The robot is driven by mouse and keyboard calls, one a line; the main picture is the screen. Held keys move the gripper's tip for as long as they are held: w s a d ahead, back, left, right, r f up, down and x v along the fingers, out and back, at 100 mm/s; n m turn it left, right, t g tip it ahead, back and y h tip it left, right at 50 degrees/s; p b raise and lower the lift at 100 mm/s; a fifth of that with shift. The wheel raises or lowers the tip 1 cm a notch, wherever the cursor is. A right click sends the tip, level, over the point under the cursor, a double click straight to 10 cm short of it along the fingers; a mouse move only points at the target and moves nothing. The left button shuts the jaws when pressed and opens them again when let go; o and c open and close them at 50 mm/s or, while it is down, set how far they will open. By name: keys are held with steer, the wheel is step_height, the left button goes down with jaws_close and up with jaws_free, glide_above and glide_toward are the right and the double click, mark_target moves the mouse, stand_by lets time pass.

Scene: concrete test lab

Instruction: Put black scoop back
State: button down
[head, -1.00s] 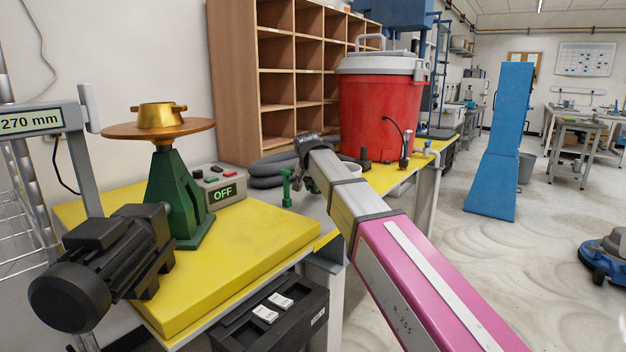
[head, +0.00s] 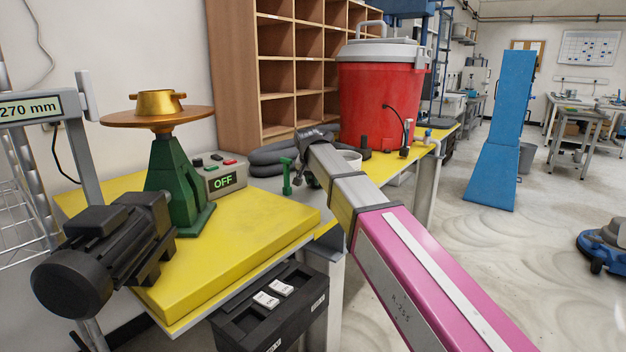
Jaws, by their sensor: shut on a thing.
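My gripper (head: 309,178) is at the far end of my arm, above the grey part of the bench top. It is small and largely hidden by my own wrist. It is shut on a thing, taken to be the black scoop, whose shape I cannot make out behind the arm. A white round tub (head: 351,157) shows partly behind my arm, just right of the wrist. What is inside the tub is hidden.
A green upright piece (head: 286,177) stands close left of my gripper. Dark coiled hose (head: 270,159) lies behind it. The red drum (head: 372,108) stands behind the wrist. A yellow slab (head: 235,245), green stand (head: 178,185) and black motor (head: 105,252) are at left.

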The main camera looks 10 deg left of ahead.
steer(key=shift+f, duration=0.3)
steer(key=c, duration=1)
jaws_free()
steer(key=shift+o, duration=0.2)
steer(key=shift+r, duration=3.45)
